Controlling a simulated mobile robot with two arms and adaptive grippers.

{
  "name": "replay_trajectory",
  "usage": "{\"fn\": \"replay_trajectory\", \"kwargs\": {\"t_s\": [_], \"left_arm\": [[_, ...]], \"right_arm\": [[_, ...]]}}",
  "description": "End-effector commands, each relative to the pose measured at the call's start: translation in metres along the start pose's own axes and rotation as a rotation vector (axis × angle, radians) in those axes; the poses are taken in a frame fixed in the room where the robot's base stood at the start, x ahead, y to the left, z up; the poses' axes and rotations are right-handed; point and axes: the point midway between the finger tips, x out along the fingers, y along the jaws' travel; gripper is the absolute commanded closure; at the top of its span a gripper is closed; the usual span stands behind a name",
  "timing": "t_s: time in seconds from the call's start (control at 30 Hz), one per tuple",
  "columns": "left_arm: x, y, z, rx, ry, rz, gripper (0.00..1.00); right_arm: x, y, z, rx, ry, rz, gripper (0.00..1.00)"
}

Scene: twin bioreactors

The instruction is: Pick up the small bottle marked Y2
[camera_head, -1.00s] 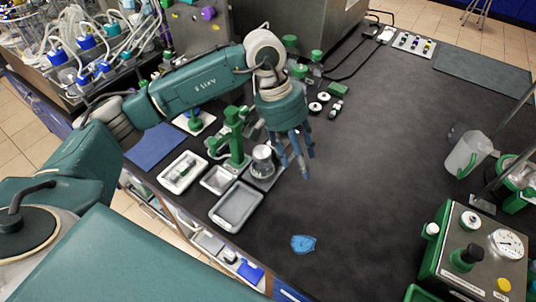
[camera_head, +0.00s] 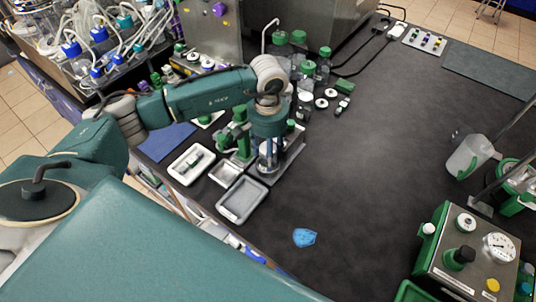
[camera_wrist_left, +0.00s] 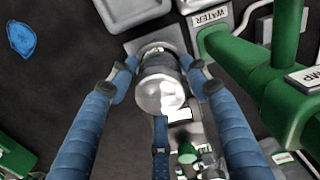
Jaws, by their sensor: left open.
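My left gripper (camera_head: 268,168) is open, its blue fingers pointing down over a stand beside the green press-like device (camera_head: 240,135). No Y2 mark is readable on any bottle. A small bottle with green parts lies in a white tray (camera_head: 174,172). Bottles with green caps (camera_head: 323,68) stand behind the gripper, partly hidden by the arm. My right gripper is not in view.
A grey tray (camera_head: 242,216) lies in front of the stand. A blue crumpled piece (camera_head: 304,237) lies near the bench's front edge. The middle of the black bench (camera_head: 380,170) is clear.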

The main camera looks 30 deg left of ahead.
Motion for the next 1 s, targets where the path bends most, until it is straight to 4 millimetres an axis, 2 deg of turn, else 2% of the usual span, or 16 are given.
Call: {"fn": "replay_trajectory", "kwargs": {"t_s": [0.13,0.33,0.5,0.83,1.0], "left_arm": [[0.011,0.0,0.0,0.0,-0.001,0.0,0.52],[0.012,0.0,0.0,0.0,0.001,0.0,0.52],[0.011,0.0,0.0,0.0,0.001,0.0,0.86],[0.009,0.0,-0.001,0.0,0.002,0.001,0.87],[-0.003,0.0,-0.002,0.0,0.005,0.001,0.87]], "right_arm": [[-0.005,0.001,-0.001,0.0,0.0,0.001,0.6],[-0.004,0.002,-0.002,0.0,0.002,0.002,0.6],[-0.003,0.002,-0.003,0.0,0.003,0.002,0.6],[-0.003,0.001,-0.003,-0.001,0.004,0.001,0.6],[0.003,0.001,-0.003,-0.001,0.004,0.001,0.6]]}}
